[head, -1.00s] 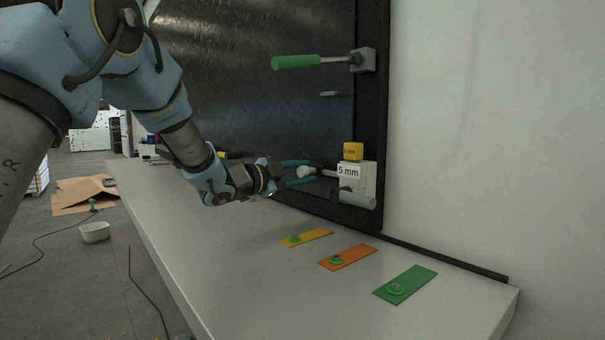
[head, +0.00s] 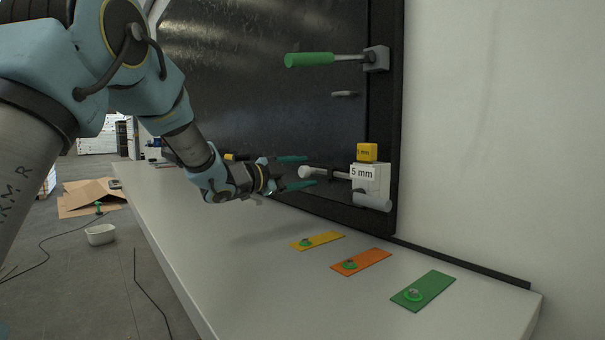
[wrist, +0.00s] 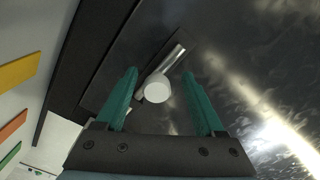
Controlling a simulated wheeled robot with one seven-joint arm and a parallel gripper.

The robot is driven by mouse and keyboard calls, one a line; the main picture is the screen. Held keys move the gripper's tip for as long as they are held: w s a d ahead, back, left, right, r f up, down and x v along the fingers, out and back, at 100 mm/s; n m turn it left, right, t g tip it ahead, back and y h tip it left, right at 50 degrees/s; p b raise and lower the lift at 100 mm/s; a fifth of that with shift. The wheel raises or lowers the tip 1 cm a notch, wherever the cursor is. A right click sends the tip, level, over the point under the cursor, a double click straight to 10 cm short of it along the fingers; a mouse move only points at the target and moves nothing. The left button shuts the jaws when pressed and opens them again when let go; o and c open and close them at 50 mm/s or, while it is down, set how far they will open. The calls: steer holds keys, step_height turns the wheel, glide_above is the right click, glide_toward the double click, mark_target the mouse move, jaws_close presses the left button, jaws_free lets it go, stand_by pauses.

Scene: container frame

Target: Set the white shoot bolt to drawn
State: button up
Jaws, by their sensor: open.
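The white shoot bolt has a pale round knob (head: 304,172) on a grey rod that runs right into a white block (head: 371,180) labelled "5 mm" at the edge of the dark panel. A good length of rod shows between knob and block. My gripper (head: 311,170) is open, with its green fingers above and below the knob. In the wrist view the knob (wrist: 157,90) sits between the spread fingers (wrist: 160,73), with a gap on both sides. The rod (wrist: 174,59) runs away behind it.
A yellow cube (head: 367,152) sits on the block, and a grey cylinder (head: 373,203) is under it. A green-handled lever (head: 310,59) is higher on the panel. Yellow, orange and green plates (head: 423,290) lie on the pale bench (head: 240,270); its left part is clear.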

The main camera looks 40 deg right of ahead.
steer(key=a+b, duration=0.4)
steer(key=a, duration=0.7)
steer(key=shift+w, duration=0.3)
